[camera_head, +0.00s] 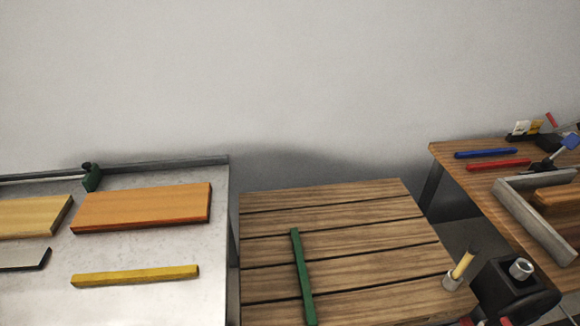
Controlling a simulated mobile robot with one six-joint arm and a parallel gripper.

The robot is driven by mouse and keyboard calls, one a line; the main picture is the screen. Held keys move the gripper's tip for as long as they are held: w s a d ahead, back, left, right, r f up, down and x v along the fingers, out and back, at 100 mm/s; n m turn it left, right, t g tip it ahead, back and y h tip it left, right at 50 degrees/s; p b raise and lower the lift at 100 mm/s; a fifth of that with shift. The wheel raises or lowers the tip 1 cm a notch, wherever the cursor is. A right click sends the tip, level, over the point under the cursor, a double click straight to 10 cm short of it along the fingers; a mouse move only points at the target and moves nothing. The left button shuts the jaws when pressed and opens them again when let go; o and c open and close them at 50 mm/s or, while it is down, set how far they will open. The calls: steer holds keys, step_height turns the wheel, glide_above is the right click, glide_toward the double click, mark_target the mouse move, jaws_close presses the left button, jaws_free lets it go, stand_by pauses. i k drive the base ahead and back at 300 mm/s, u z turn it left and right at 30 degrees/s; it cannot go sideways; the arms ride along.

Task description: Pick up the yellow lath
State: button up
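The yellow lath (135,276) lies flat on the grey metal table (215,300) at the left, running nearly left to right. It lies in front of an orange-brown board (143,208) and apart from it. Its whole length shows, and nothing touches or covers it from above. I cannot make out my gripper in this view.
A pale board (30,216) and a dark-edged piece (25,259) lie left of the lath. A green lath (302,278) lies on the slatted wooden table (380,230). Blue (485,153) and red (498,165) laths lie on the right table. A dark block (515,292) fills the lower right.

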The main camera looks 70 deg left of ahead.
mark_target(182, 271)
steer(key=k, duration=2.45)
steer(key=u, duration=1.5)
steer(key=i, duration=0.95)
steer(key=u, duration=0.05)
